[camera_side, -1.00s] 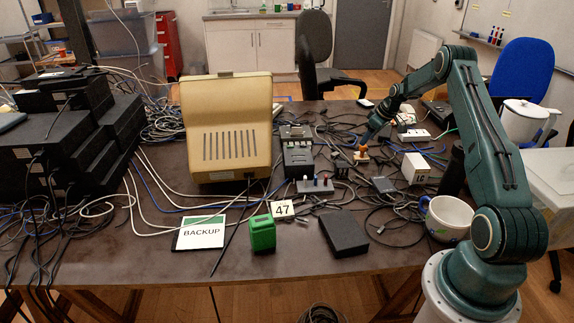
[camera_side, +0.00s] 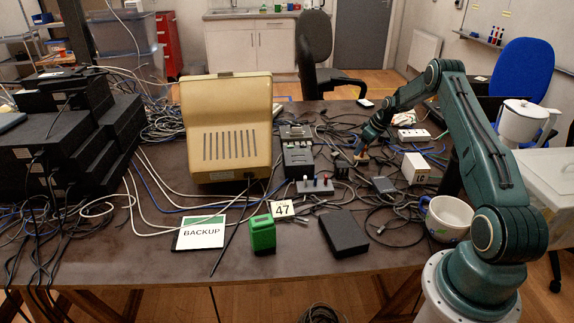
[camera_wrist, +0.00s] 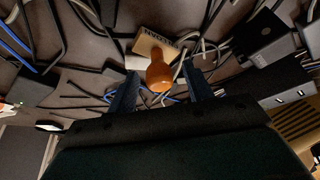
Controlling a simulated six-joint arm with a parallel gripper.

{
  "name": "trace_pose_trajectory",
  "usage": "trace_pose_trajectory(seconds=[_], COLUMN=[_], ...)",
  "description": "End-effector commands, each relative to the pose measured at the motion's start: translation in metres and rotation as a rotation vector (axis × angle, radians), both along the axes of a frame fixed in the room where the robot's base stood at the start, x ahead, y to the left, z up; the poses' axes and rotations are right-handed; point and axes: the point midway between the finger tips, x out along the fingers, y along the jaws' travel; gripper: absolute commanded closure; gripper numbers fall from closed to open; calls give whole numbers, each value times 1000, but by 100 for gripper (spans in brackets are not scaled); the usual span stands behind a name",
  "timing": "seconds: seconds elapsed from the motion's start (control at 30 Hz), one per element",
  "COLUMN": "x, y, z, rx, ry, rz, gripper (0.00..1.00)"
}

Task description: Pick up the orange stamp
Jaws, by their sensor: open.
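The orange stamp (camera_wrist: 158,73) has a rounded orange handle on a pale wooden base with dark lettering. It stands on the dark table among cables. In the side view the stamp (camera_side: 361,159) is small, with its upper part largely hidden by my gripper. My gripper (camera_side: 360,150) is low at the stamp. In the wrist view my gripper (camera_wrist: 158,88) is open, with one dark finger on each side of the orange handle. Gaps show between the fingers and the handle.
Loose cables surround the stamp. A white mug (camera_side: 447,218) is beside my arm. The table front near the black box (camera_side: 343,233) is clearer.

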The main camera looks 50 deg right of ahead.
Motion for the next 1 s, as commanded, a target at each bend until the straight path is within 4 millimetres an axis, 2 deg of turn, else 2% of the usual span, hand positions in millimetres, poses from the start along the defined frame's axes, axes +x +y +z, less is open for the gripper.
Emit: trace_pose_trajectory(seconds=[0.07, 0.3, 0.73, 1.0], x=[0, 0, 0, 1], y=[0, 0, 0, -1], z=[0, 0, 6, 35], rx=[0, 0, 0, -3], ry=[0, 0, -1, -3], rz=[0, 0, 0, 1], gripper=[51, 97, 97, 97])
